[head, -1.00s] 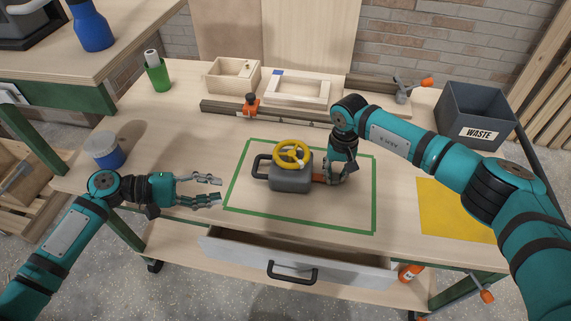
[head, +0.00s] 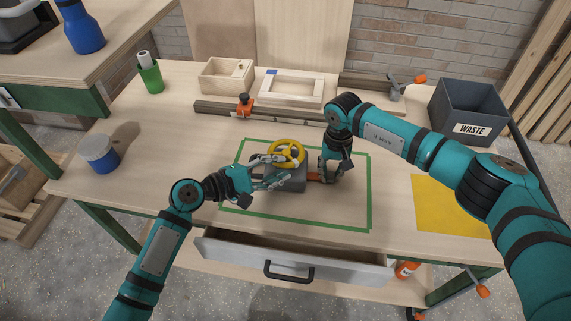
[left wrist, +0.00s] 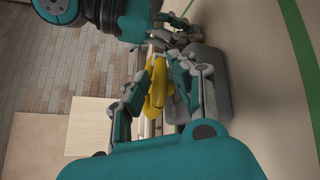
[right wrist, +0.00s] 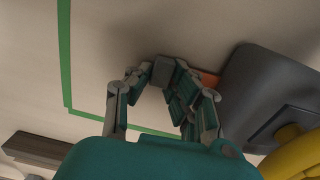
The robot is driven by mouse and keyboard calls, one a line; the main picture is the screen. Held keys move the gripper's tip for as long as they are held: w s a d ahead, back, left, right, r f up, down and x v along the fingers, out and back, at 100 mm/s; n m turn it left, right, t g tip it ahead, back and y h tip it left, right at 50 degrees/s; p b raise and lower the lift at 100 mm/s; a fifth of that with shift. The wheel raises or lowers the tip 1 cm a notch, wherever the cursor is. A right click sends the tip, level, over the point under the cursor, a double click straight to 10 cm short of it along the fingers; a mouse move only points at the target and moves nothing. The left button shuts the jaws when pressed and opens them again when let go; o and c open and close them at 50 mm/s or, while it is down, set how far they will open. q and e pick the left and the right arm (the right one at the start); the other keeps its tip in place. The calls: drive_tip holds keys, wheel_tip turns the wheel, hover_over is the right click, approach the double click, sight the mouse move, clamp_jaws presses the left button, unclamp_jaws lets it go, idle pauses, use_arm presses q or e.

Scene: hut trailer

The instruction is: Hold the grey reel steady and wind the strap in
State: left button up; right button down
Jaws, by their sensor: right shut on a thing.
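The grey reel (head: 293,187) with a yellow hand wheel (head: 288,147) on top sits inside the green tape outline on the bench. A short orange strap (head: 314,177) comes out of its right side. My left gripper (head: 285,170) is open, with its fingers spread at the left of the reel, close to the wheel. The yellow wheel shows between these fingers in the left wrist view (left wrist: 160,88); contact cannot be told. The reel's black side handle is hidden. My right gripper (head: 328,176) is shut on the grey end piece (right wrist: 163,70) of the strap, right of the reel.
The green tape outline (head: 369,200) has free room around the reel. An open drawer (head: 330,262) juts out in front. Wooden trays (head: 292,88) and a rail with an orange clamp (head: 244,104) lie behind. A waste bin (head: 468,110) and yellow mat (head: 440,205) are right.

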sight(286, 156)
use_arm(q)
drive_tip(key=shift+x, duration=1.35)
drive_tip(key=shift+c, duration=0.4)
drive_tip(key=shift+f, duration=0.1)
clamp_jaws()
